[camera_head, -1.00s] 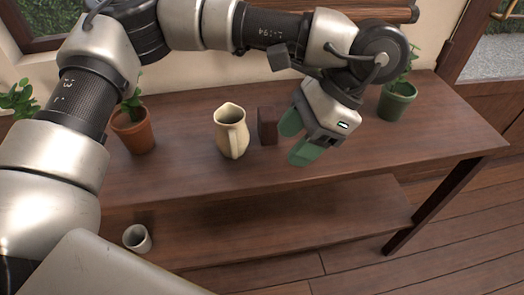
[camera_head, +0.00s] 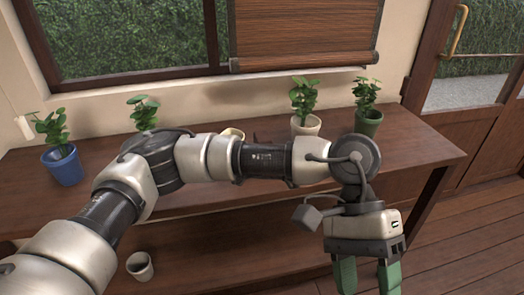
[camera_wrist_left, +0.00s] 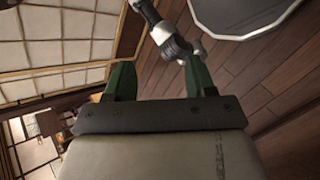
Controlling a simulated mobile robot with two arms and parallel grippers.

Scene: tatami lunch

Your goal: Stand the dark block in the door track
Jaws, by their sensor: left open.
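My left gripper (camera_head: 367,278) hangs fingers-down in front of the wooden table in the head view, its green fingers apart and nothing between them. The wrist view also shows its two spread fingers (camera_wrist_left: 159,80). The dark block is almost wholly hidden behind my left arm; a small dark tip just right of the cream pitcher's rim (camera_head: 232,133) may be its top. I cannot make out the door track. A wooden glazed door (camera_head: 478,95) stands at the right. My right gripper is not identifiable in either view.
The wooden table (camera_head: 425,150) runs along the wall. Potted plants stand on it: blue pot (camera_head: 64,166), white pot (camera_head: 305,126), green pot (camera_head: 369,121). A white cup (camera_head: 140,266) is on the lower shelf. The wooden floor (camera_head: 455,235) at right is clear.

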